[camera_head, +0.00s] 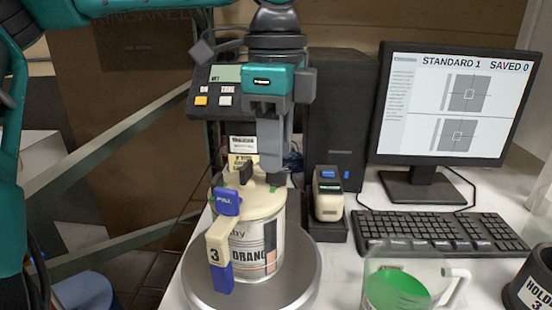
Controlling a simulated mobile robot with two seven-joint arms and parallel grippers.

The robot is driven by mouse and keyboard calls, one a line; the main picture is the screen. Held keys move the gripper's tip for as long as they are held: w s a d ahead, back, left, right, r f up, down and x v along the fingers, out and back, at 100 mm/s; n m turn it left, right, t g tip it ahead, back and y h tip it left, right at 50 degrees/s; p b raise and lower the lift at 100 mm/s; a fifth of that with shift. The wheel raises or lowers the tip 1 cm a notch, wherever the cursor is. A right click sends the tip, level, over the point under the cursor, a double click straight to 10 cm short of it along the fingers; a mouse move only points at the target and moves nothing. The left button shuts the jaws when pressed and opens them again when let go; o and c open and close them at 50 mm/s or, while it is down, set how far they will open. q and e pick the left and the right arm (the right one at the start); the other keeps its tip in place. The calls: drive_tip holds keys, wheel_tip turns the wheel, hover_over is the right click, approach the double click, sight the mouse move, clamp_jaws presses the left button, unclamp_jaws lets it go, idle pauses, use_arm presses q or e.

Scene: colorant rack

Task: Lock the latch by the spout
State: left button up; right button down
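A can (255,248) with an orange-label print and a cream lid (258,202) stands upright on a round metal plate (305,275). A blue tab marked PULL (227,201) sits at the lid's front left edge. Below it a cream and blue piece marked 3 (217,252) hangs in front of the can. A small black part (246,172) stands up on the lid; I cannot tell which part is the latch. My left gripper (274,180) points down over the lid's back right, its fingertips at or just above the lid. Its finger gap is unclear. My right gripper is out of view.
A scale display (215,90) stands behind the can. A small labelled device (328,195) and a dark tower (345,110) are to the right. A monitor (450,100), keyboard (440,233), clear jug with green contents (400,280) and black holder (532,280) fill the right side.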

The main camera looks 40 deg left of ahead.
sight(276, 177)
use_arm(q)
drive_tip(key=shift+f, duration=1.25)
drive_tip(key=shift+c, duration=0.4)
clamp_jaws()
